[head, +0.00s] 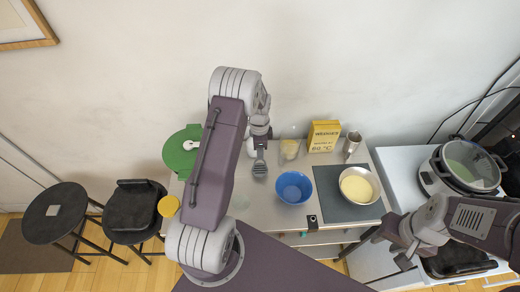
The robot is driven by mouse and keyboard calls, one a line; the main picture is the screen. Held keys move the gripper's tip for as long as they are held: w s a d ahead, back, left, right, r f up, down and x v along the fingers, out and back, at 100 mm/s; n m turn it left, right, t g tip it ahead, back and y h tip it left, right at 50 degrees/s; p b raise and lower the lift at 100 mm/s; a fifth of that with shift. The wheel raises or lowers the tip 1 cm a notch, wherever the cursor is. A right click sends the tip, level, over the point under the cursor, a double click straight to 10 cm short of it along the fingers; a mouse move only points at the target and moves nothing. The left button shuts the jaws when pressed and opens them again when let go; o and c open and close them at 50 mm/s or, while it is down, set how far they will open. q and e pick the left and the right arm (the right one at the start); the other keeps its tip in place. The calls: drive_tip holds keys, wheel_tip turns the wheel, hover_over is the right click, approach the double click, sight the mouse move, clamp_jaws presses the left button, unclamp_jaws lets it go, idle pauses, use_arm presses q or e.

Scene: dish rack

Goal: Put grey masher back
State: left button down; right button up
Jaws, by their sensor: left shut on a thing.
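My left gripper (260,146) is shut on the grey masher (260,169), above the metal counter. The masher hangs with its dark grey head down, left of the blue bowl (294,188). The gripper hides its upper part, and I cannot tell whether the head touches the counter. My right gripper (391,249) is at the lower right, beyond the counter's right edge. Its fingers are apart and it looks empty.
A cream-filled bowl (358,185) is on a dark mat (336,208). Behind stand a yellow box (323,136), a metal cup (351,144) and a clear container (289,150). A green round item (180,158) is at left. A pot (468,165) stands at right.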

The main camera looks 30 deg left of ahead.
use_arm(q)
drive_tip(key=shift+f, duration=0.4)
use_arm(e)
drive_tip(key=shift+f, duration=0.25)
use_arm(q)
drive_tip(key=shift+f+b, duration=0.5)
drive_tip(key=shift+f, duration=0.2)
use_arm(e)
drive_tip(key=shift+f, duration=0.55)
use_arm(q)
drive_tip(key=shift+f, duration=0.25)
use_arm(e)
drive_tip(key=shift+f, duration=0.2)
use_arm(q)
drive_tip(key=c, duration=1.2)
unclamp_jaws()
drive_tip(key=shift+o, duration=0.2)
drive_tip(key=c, duration=0.4)
